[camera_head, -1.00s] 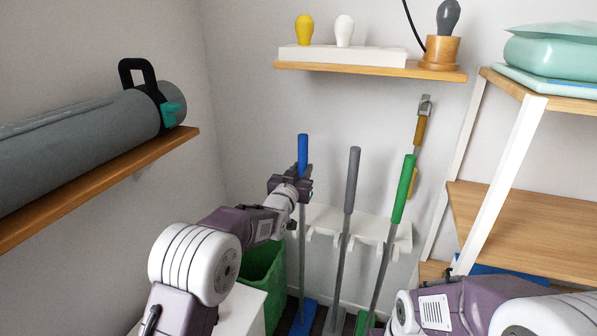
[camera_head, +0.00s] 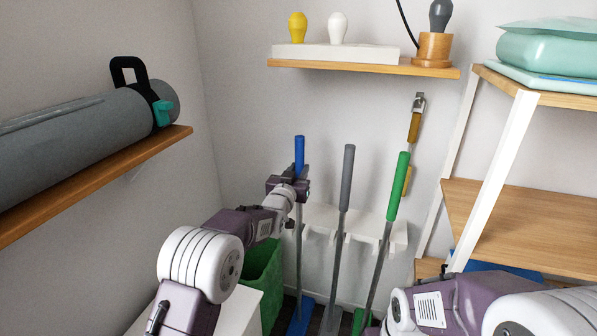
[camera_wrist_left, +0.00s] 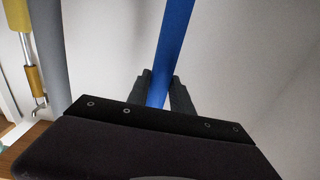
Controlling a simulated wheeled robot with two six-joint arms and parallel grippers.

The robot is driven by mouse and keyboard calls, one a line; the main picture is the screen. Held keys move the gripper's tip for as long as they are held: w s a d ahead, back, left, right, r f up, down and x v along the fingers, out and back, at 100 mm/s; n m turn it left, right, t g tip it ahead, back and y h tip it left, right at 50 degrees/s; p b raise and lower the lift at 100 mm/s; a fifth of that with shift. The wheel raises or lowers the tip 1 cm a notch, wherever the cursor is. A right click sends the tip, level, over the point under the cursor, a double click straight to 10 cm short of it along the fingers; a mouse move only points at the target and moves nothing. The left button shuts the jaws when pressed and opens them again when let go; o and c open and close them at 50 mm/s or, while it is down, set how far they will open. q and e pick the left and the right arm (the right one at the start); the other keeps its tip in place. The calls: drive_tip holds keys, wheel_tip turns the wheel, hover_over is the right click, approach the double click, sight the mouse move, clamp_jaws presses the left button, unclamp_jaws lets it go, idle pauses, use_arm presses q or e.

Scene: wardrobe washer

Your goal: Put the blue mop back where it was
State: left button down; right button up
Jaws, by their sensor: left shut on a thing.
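The blue mop (camera_head: 299,153) stands nearly upright at the left end of the white wall rack (camera_head: 386,231), its blue head (camera_head: 299,318) low near the floor. My left gripper (camera_head: 297,180) is shut on its blue handle, just below the top. In the left wrist view the blue handle (camera_wrist_left: 172,45) runs up between the two dark fingers (camera_wrist_left: 161,90). Whether the pole sits in a rack slot is hidden by my gripper and arm. My right arm shows at the lower right, but its gripper is out of view.
A grey-handled mop (camera_head: 346,180) and a green-handled mop (camera_head: 398,187) stand to the right at the rack. A green bin (camera_head: 264,283) is below my left arm. A shelf (camera_head: 365,67) is above, and a wooden shelving unit (camera_head: 520,220) is at the right.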

use_arm(q)
drive_tip(key=shift+f+b, duration=0.25)
drive_tip(key=shift+b, duration=0.1)
drive_tip(key=c, duration=1.1)
unclamp_jaws()
drive_tip(key=shift+s+r, duration=0.1)
drive_tip(key=shift+o, duration=0.2)
drive_tip(key=o, duration=0.3)
drive_tip(key=shift+f, duration=0.25)
drive_tip(key=shift+o, duration=0.2)
drive_tip(key=shift+s+r, duration=0.1)
